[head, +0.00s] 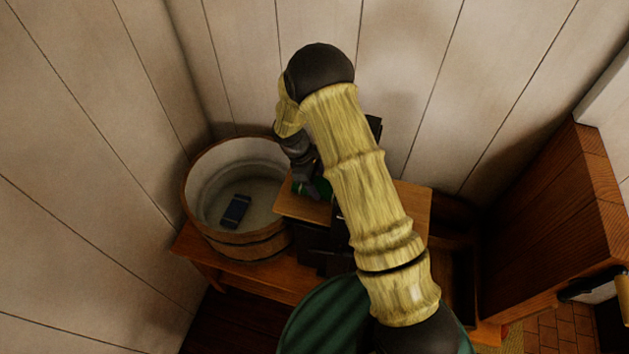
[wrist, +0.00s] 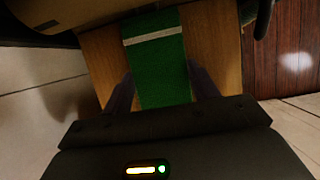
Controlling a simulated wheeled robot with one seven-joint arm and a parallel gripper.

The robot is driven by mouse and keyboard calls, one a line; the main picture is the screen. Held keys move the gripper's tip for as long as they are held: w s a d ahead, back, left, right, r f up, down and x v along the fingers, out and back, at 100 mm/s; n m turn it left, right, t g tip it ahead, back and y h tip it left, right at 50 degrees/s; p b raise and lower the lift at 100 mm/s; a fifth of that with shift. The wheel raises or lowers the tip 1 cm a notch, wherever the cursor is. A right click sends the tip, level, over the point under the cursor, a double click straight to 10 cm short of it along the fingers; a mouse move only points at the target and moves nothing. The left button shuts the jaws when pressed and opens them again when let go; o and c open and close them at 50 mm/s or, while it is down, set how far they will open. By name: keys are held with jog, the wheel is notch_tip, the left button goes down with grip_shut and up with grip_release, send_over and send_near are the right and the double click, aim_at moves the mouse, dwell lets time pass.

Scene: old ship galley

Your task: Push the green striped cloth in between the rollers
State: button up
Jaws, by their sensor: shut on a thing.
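The green cloth with a white stripe (wrist: 158,60) lies flat on a wooden feed board (wrist: 103,58) in the wrist view. My gripper (wrist: 161,78) is shut on the cloth, with one finger at each side edge of it. The cloth's far end runs up to a pale wooden roller (wrist: 60,12) at the top of the wrist view; whether it enters between the rollers cannot be seen. In the head view only a bit of green cloth (head: 326,188) shows beside my gripper (head: 305,186), above the board (head: 300,207). My arm hides most of the rollers there.
A wooden tub (head: 246,243) with a dark blue object (head: 235,211) inside stands left of the board, on a wooden bench (head: 203,252). Plank walls close in behind and at left. A wooden cabinet (head: 562,235) stands at right. A dark part (wrist: 262,17) shows right of the roller.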

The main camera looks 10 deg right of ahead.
jog(key=shift+s+d, duration=0.3)
jog(key=shift+d, duration=0.4)
jog(key=o, duration=1.2)
jog(key=shift+w+a+r, duration=0.1)
jog(key=shift+w+a+r, duration=0.1)
jog(key=shift+a+r, duration=0.05)
jog(key=shift+r, duration=0.2)
jog(key=b+v, duration=0.4)
jog(key=v, duration=1.2)
jog(key=shift+r, duration=0.25)
